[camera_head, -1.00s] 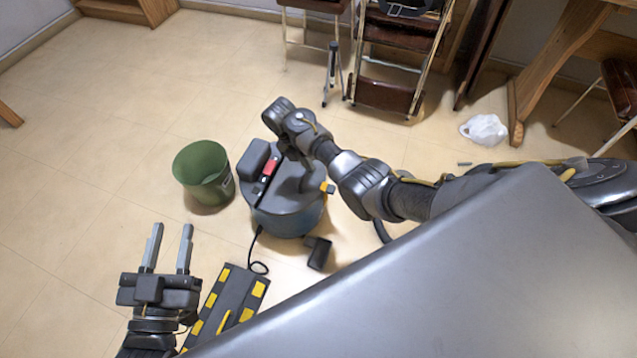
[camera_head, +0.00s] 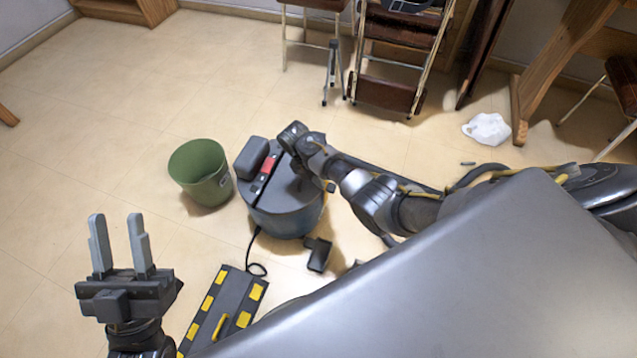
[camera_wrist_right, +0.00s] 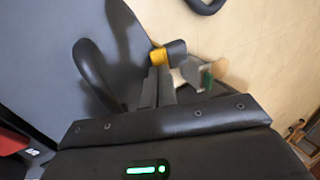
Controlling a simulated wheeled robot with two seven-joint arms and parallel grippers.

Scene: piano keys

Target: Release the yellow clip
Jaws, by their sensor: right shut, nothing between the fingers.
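The grey and blue vacuum canister (camera_head: 285,212) stands on the floor, with a red part (camera_head: 267,166) on top. In the right wrist view, the yellow clip (camera_wrist_right: 158,57) sits at the lid's edge next to a dark cylindrical piece (camera_wrist_right: 176,50). My right gripper (camera_wrist_right: 160,75) is shut and empty, its fingertips right beside the clip; I cannot tell whether they touch it. In the head view, my right forearm and wrist cover part of the lid, and no yellow shows clearly at its right edge. My left gripper (camera_head: 117,218) is open and empty, left of the canister.
A green bucket (camera_head: 201,173) stands left of the canister. A dark board with yellow marks (camera_head: 226,305) and a small black block (camera_head: 319,254) lie in front. A white bag (camera_head: 487,129) lies at the right. Open floor spreads to the left.

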